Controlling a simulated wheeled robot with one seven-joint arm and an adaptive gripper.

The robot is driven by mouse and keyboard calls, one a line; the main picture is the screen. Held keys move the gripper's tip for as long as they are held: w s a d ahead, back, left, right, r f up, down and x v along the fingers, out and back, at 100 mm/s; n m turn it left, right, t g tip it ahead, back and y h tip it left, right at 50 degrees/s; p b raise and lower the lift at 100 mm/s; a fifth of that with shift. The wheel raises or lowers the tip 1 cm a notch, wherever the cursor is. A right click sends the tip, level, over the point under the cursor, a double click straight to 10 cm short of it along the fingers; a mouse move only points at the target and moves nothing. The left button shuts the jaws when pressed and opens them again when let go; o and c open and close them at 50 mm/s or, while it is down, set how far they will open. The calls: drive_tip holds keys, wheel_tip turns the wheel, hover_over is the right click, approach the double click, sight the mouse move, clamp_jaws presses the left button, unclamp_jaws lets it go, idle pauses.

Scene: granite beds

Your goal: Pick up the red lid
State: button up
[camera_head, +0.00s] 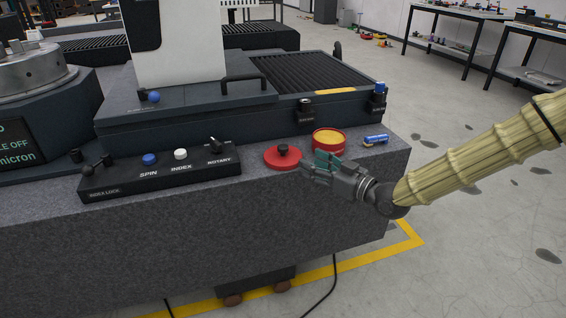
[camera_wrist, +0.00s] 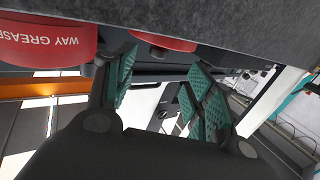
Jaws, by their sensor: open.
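The red lid (camera_head: 283,157), a flat disc with a dark knob, lies on the granite bed (camera_head: 260,190) near its front edge. In the wrist view part of the lid (camera_wrist: 163,41) shows at the top, beyond the fingers. My gripper (camera_head: 318,166) is open just right of the lid, with its green finger pads toward it. In the wrist view my gripper (camera_wrist: 160,95) has nothing between its pads. Whether a fingertip touches the lid I cannot tell. A red tin with yellow contents (camera_head: 328,141) stands just behind my gripper; its "WAY GREASE" label (camera_wrist: 45,42) shows in the wrist view.
A blue cylinder (camera_head: 376,139) lies right of the tin. A dark control box (camera_head: 160,172) with knobs is left of the lid. Behind stands the dark machine table (camera_head: 200,125) with dark clamp fittings (camera_head: 305,112). Open floor lies right of the bed.

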sight(287, 149)
drive_tip(key=x, duration=0.3)
drive_tip(key=b+x, duration=0.1)
drive_tip(key=shift+w+a+r, duration=0.1)
drive_tip(key=shift+w+r, duration=0.2)
drive_tip(key=shift+w, duration=0.1)
drive_tip(key=shift+b+x, duration=0.8)
drive_tip(key=shift+x, duration=2)
drive_tip(key=shift+a+r, duration=0.1)
drive_tip(key=shift+a, duration=0.2)
drive_tip(key=c, duration=1)
